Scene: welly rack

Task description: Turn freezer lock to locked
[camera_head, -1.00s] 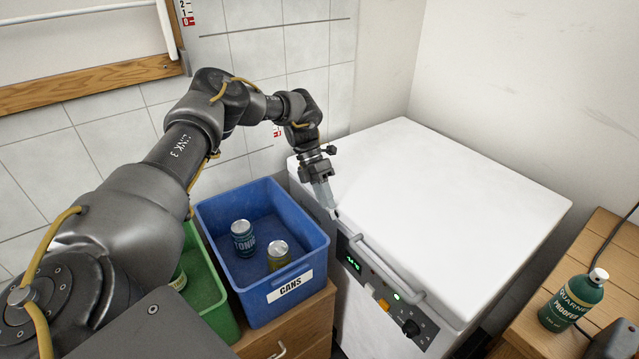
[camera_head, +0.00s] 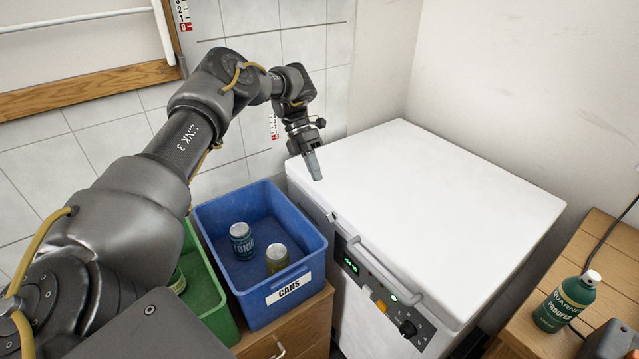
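The white chest freezer (camera_head: 440,210) stands in the middle right with its lid down. Its front panel has a green lit display, a grey bar handle (camera_head: 385,270), an orange switch (camera_head: 381,306) and a black knob (camera_head: 408,328). A small pale fitting (camera_head: 332,217) sits on the front edge near the handle's far end. I cannot tell for certain which part is the lock or how it is set. My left gripper (camera_head: 316,177) points down over the lid's far left part, apart from the panel. Its fingers overlap in this view, so their opening is unclear. My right gripper is not seen.
A blue crate labelled CANS (camera_head: 291,290) holds two cans, left of the freezer on a wooden cabinet. A green crate (camera_head: 212,300) is beside it. A green bottle (camera_head: 567,303) stands on a wooden table (camera_head: 615,255) at right. The freezer lid is clear.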

